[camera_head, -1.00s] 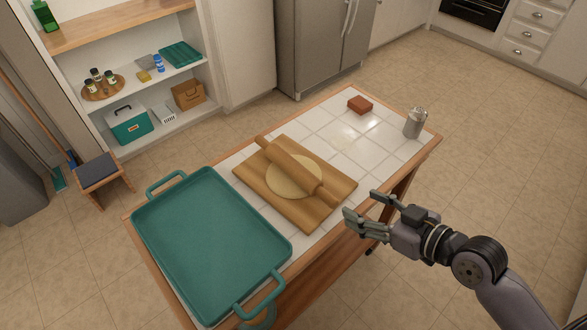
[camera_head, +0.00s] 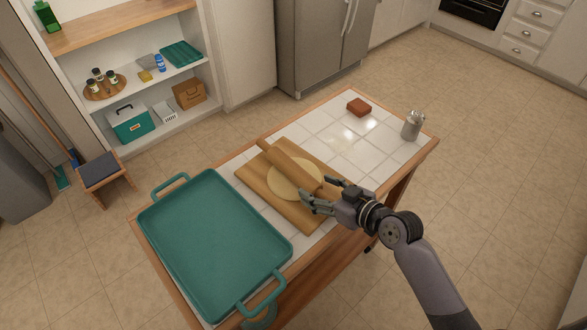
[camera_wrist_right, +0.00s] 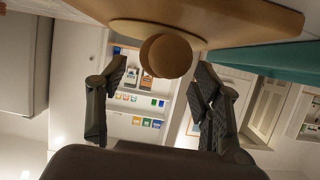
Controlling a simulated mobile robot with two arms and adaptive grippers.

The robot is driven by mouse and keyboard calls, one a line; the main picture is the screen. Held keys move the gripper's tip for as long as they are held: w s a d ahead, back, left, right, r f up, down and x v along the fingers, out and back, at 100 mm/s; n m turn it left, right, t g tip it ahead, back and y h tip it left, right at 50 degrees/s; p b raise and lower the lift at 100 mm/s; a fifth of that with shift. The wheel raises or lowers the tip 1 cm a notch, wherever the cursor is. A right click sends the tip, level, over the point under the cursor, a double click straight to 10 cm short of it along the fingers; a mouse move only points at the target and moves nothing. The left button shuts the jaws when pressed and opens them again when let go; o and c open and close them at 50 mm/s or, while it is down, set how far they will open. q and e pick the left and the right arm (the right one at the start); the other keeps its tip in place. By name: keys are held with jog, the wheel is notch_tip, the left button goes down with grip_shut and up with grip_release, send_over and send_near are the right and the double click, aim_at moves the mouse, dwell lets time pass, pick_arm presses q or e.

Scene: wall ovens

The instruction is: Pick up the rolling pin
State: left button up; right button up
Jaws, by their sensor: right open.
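The wooden rolling pin (camera_head: 292,164) lies diagonally across a round of flattened dough (camera_head: 287,187) on a wooden board (camera_head: 265,192). The board is on the tiled table. My right gripper (camera_head: 316,192) is at the pin's near right end and partly hides that end. In the right wrist view, the pin's round end (camera_wrist_right: 166,56) shows between the two spread fingers, beyond their tips. The gripper is open. I cannot tell from these views whether a finger touches the pin. My left gripper is not in view.
A large teal tray (camera_head: 158,245) fills the left part of the table, beside the board. A reddish-brown block (camera_head: 359,107) and a metal shaker (camera_head: 411,126) stand at the table's far right. White tiles (camera_head: 330,135) between them and the board are clear.

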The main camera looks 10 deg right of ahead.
aim_at(310, 184)
jog(key=p+x, duration=0.1)
jog(key=x, duration=0.3)
jog(key=shift+w+f, duration=0.15)
jog(key=shift+d, duration=0.1)
jog(key=shift+c, duration=0.6)
grip_shut()
